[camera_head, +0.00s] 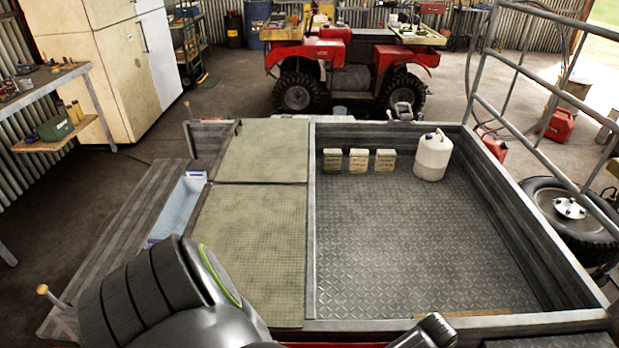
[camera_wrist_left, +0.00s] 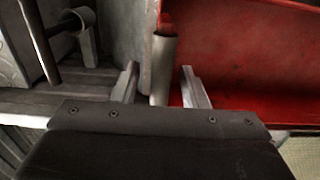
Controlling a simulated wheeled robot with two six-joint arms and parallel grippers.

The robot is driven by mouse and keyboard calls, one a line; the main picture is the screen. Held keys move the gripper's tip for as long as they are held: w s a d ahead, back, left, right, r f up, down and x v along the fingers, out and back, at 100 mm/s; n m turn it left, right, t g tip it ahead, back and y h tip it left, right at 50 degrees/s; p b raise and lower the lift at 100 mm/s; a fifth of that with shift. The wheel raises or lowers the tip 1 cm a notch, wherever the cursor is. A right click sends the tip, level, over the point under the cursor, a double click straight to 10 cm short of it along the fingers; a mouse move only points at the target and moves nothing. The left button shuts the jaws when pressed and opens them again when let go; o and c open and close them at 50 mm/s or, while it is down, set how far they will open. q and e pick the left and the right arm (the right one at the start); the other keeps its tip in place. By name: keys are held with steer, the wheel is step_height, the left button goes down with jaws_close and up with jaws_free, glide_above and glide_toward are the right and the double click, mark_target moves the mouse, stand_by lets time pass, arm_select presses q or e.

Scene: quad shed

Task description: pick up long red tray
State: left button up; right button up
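The long red tray (camera_wrist_left: 245,55) fills the upper right of the left wrist view, its red inner surface showing. Only a thin red strip, which looks like the tray's edge (camera_head: 345,345), shows at the bottom of the head view. A grey cylindrical handle (camera_wrist_left: 162,62) with a red end stands at the tray's left side. My left gripper (camera_wrist_left: 160,82) is open, with one finger on each side of this handle; I see gaps beside it. In the head view my left arm hides that gripper. My right gripper is not in view.
A trailer bed (camera_head: 420,240) with a plated floor lies ahead, holding several small cream containers (camera_head: 358,160) and a white jug (camera_head: 433,156). Flat panels (camera_head: 250,250) cover its left side. A metal rail frame (camera_head: 530,75) stands at right. A red quad (camera_head: 345,60) stands behind.

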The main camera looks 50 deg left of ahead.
arm_select(q)
jaws_close()
stand_by(1.4)
